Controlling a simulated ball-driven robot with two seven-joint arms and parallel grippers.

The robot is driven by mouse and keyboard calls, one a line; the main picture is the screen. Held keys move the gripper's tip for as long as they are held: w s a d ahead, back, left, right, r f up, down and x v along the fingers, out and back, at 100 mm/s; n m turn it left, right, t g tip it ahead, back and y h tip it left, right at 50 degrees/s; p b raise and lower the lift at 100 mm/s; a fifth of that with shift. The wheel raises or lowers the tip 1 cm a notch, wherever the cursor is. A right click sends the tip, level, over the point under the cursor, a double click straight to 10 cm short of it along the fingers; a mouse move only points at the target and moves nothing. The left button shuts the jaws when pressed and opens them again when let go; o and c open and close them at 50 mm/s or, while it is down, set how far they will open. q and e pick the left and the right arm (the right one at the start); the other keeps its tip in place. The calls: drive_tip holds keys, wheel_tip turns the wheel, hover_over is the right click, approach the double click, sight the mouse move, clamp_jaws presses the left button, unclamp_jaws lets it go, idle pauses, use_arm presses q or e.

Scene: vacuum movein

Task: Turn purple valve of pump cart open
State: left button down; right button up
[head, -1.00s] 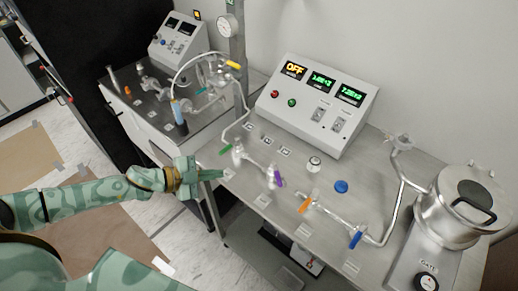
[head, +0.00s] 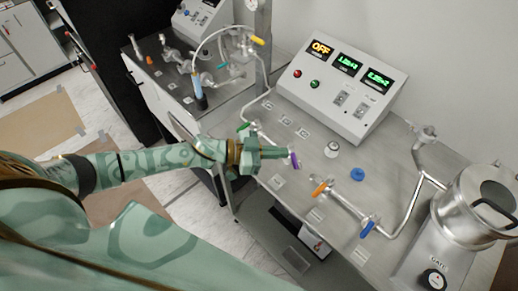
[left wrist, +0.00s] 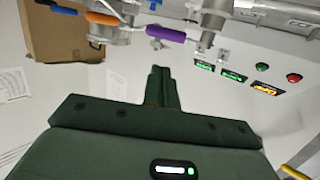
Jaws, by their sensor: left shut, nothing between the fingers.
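The purple valve handle (head: 295,159) stands on the pipework of the metal-topped pump cart (head: 330,225). My left gripper (head: 284,152) is shut and empty, its fingertips close beside the purple handle in the head view. In the left wrist view the shut fingers (left wrist: 160,70) point towards the purple handle (left wrist: 165,34), which shows just past their tips with a small gap in the picture. I cannot tell whether they touch it. The valve body is partly hidden behind my gripper. My right gripper is not in view.
A green handle (head: 243,127) is left of my gripper; orange (head: 321,188) and blue (head: 367,228) handles lie to the right. Behind is the control box (head: 340,85) with an OFF display. A steel chamber (head: 478,205) stands at right. A second cart (head: 170,70) is back left.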

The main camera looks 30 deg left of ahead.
sight(293, 157)
use_arm(q)
drive_tip(key=shift+w+d+f, duration=0.15)
drive_tip(key=shift+d+f, duration=0.1)
drive_tip(key=shift+f, duration=0.35)
drive_tip(key=shift+w+d+f, duration=0.15)
drive_tip(key=shift+d+f, duration=0.05)
drive_tip(key=shift+f, duration=0.35)
drive_tip(key=shift+w+d+f+b, duration=0.1)
drive_tip(key=shift+d+f+b, duration=0.1)
drive_tip(key=shift+f+b, duration=0.1)
drive_tip(key=shift+r, duration=0.1)
drive_tip(key=shift+d+p, duration=0.1)
drive_tip(key=shift+p, duration=0.2)
drive_tip(key=shift+d+n+t+y+p, duration=0.1)
drive_tip(key=shift+n+t+y+p, duration=0.2)
drive_tip(key=shift+n+t, duration=0.15)
